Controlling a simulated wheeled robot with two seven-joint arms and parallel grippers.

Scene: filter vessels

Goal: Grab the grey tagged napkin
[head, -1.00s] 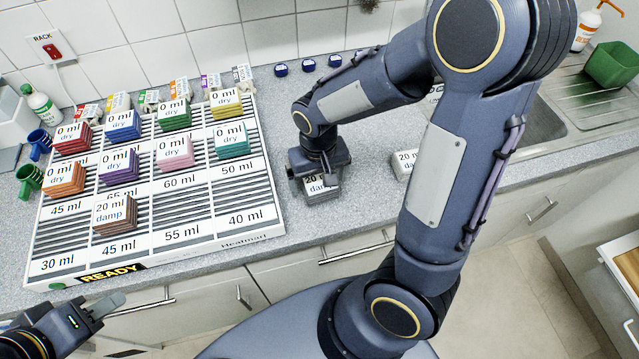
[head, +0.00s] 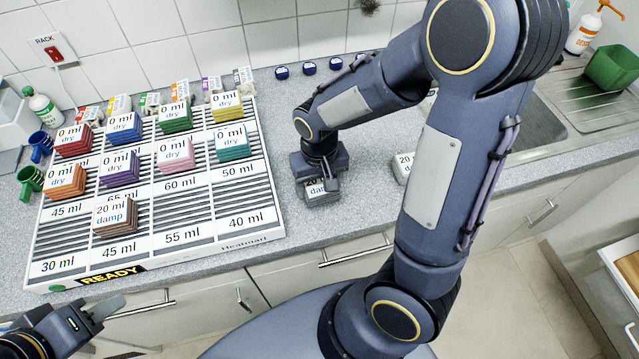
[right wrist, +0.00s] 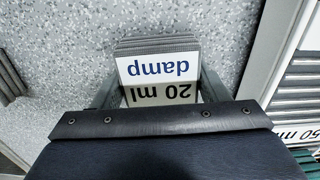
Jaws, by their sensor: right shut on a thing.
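The grey napkin (head: 322,194) is a folded stack with a white tag reading "20 ml damp". It lies on the counter to the right of the rack, partly hidden by my right gripper in the head view. My right gripper (head: 318,184) points down from above and is shut on it. In the right wrist view the grey napkin (right wrist: 158,68) sits between the fingers, its tag upside down. My left gripper (head: 103,310) is at the lower left, off the counter's front edge and away from the napkins; its fingers are partly seen and its opening is unclear.
The white heated rack (head: 160,262) holds several coloured napkin stacks tagged "0 ml dry" and a brown one (head: 115,215) tagged "20 ml damp". Another tagged stack (head: 402,168) lies to the right, partly behind my right arm. The sink (head: 520,125) is further right.

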